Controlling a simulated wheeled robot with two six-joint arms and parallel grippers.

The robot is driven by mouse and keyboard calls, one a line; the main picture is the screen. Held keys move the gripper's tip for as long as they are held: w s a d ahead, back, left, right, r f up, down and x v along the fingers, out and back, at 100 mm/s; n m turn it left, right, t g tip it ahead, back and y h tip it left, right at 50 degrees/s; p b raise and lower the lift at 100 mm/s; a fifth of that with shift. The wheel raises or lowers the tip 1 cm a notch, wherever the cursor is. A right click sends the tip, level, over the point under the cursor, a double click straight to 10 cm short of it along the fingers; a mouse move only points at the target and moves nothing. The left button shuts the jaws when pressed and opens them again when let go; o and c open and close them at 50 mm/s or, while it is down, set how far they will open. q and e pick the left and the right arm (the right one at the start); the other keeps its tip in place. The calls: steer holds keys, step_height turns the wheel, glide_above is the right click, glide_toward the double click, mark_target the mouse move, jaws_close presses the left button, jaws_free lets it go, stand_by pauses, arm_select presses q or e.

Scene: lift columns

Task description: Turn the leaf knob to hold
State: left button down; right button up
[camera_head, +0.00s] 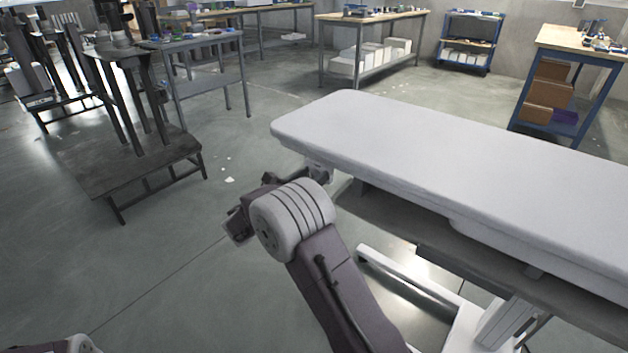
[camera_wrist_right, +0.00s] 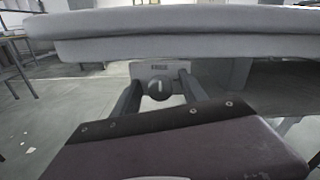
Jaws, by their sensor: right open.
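The leaf knob (camera_wrist_right: 159,88) is a dark round knob with a small pale mark that looks roughly upright. It sits on a light plate (camera_wrist_right: 176,67) under the table edge; the plate's dark lettering is too small to read. My right gripper (camera_wrist_right: 162,84) is open, with one finger on each side of the knob; I cannot tell whether they touch it. In the head view my right gripper (camera_head: 318,173) is under the near-left corner of the padded table (camera_head: 440,150), and the knob is hidden there. My left gripper is out of the picture.
The table's padded top overhangs just above the right gripper. Its white base (camera_head: 410,275) stands on the floor below. A dark low platform (camera_head: 130,175) stands to the left, with open floor between. Workbenches (camera_head: 372,18) and a blue cart (camera_head: 470,40) line the back.

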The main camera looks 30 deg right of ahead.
steer(key=shift+d, duration=0.1)
jaws_close()
